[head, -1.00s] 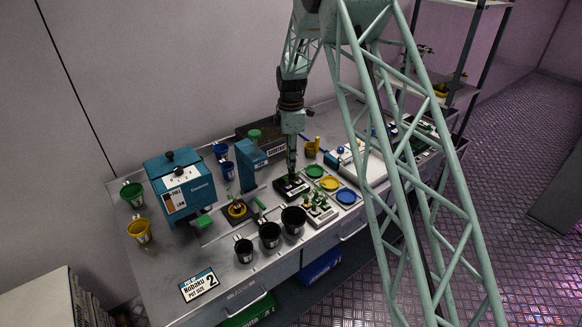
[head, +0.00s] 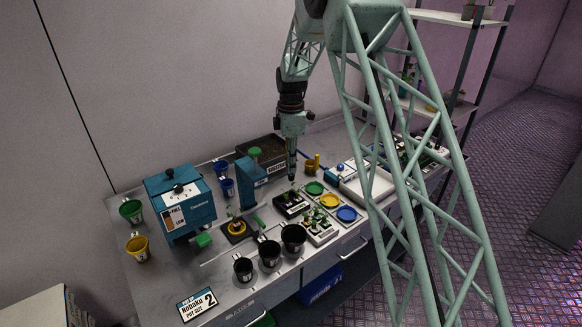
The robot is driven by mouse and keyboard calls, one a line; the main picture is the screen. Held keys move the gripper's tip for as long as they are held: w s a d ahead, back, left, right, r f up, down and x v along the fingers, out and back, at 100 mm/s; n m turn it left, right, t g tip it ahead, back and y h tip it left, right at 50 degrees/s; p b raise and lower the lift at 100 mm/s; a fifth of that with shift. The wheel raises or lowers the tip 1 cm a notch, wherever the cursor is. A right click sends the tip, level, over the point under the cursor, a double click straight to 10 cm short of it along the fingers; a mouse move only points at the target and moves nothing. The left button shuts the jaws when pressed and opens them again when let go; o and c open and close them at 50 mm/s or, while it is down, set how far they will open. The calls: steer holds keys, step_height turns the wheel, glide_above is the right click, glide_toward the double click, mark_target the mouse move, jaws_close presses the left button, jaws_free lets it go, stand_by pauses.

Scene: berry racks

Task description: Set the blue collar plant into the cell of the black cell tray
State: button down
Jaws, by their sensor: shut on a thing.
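My gripper (head: 291,178) points straight down above the black cell tray (head: 283,213), near the middle of the bench. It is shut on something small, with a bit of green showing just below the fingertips. This looks like a plant, but its collar colour is too small and dark to make out. The black cell tray has a pale label on its front. I cannot tell whether the plant touches the tray or hangs just above it.
A pale tray of seedlings (head: 319,238) stands right in front of the black tray. Green (head: 314,188), yellow (head: 330,200) and blue (head: 347,214) discs lie to the right. Black pots (head: 269,252) line the front. A teal post (head: 246,174) stands close left.

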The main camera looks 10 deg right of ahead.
steer(key=shift+a+r, duration=0.1)
steer(key=shift+a, duration=0.05)
steer(key=shift+n, duration=0.4)
steer(key=shift+s+a+r+p, duration=0.4)
steer(key=shift+a+p, duration=0.3)
steer(key=shift+p, duration=0.4)
steer(key=shift+s+a+r+p, duration=0.25)
steer(key=shift+a+r+p, duration=0.35)
steer(key=shift+p, duration=0.45)
steer(key=shift+s+a+r+p, duration=0.35)
steer(key=shift+a+p, duration=0.4)
steer(key=shift+p, duration=0.35)
steer(key=shift+f, duration=0.3)
steer(key=shift+f+b, duration=2.8)
steer(key=shift+f, duration=3.1)
steer(key=shift+f, duration=0.1)
